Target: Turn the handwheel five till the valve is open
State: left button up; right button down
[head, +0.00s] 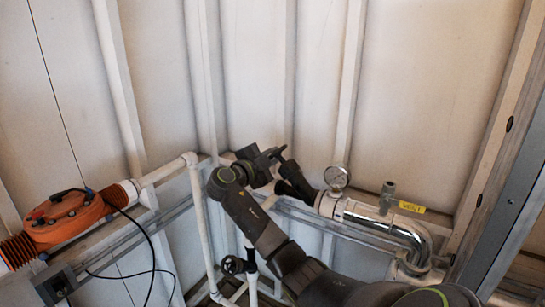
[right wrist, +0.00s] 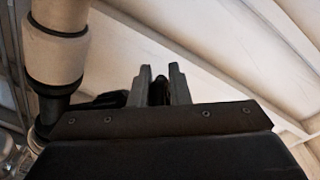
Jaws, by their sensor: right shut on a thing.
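My right arm reaches up from the lower right in the head view. My right gripper (head: 277,156) is at the white pipework in front of the wall panels. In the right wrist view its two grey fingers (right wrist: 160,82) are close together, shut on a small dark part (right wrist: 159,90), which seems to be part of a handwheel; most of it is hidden. A black valve part (head: 293,180) stands just below the gripper in the head view. Another black handwheel (head: 235,265) sits lower on the white pipes. No number five is readable. My left gripper is not in view.
An orange housing (head: 68,220) with black cables is at the left. A white pipe (right wrist: 56,55) runs close beside the fingers in the right wrist view.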

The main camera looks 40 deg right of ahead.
aim_at(284, 148)
jog(key=shift+f, duration=0.1)
